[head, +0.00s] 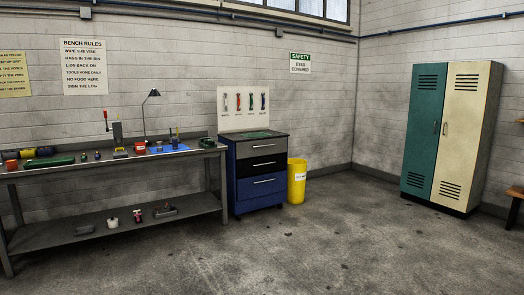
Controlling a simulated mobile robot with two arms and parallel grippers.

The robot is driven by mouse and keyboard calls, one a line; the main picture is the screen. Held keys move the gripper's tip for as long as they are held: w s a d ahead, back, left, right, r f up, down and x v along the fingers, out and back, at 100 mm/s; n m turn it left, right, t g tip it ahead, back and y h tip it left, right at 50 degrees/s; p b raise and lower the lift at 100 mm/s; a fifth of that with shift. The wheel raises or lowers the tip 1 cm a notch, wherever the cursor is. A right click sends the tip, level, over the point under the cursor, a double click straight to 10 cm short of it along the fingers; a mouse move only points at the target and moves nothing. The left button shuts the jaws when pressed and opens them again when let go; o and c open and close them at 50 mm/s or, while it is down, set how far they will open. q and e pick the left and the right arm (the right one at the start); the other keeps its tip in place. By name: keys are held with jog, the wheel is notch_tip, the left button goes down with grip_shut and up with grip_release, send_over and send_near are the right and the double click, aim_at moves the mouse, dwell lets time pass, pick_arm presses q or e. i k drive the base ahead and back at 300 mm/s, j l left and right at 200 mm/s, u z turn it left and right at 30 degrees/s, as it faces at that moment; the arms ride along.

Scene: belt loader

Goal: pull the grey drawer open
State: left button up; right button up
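A blue drawer cabinet (231,180) stands against the back wall, just right of the workbench. Its front has three stacked drawers with pale bar handles. The grey drawer (250,148) is the top one. Below it is a black drawer (250,168), then a blue drawer (252,190). All three look shut, flush with the cabinet front. Neither of my grippers is in view.
A long workbench (85,222) with tools fills the left. A yellow bin (297,182) stands close to the cabinet's right side. A green and cream locker (450,135) stands at the right. The concrete floor (320,245) before the cabinet is clear.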

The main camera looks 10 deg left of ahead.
aim_at(250, 148)
jog(key=i+j, duration=0.15)
jog(key=j, duration=0.15)
jog(key=i+j, duration=0.15)
jog(key=j, duration=0.2)
jog(key=i+j, duration=0.15)
jog(key=j, duration=0.15)
jog(key=i+j, duration=0.15)
jog(key=j, duration=0.2)
jog(key=i+j, duration=0.1)
jog(key=i, duration=0.35)
jog(key=i+j, duration=0.1)
jog(key=i, duration=0.35)
jog(key=i+j+z, duration=0.1)
jog(key=i, duration=0.35)
jog(key=i+j, duration=0.15)
jog(key=i, duration=1.05)
jog(key=i+l, duration=0.15)
jog(key=i, duration=0.55)
jog(key=i+u, duration=0.1)
jog(key=i, duration=0.6)
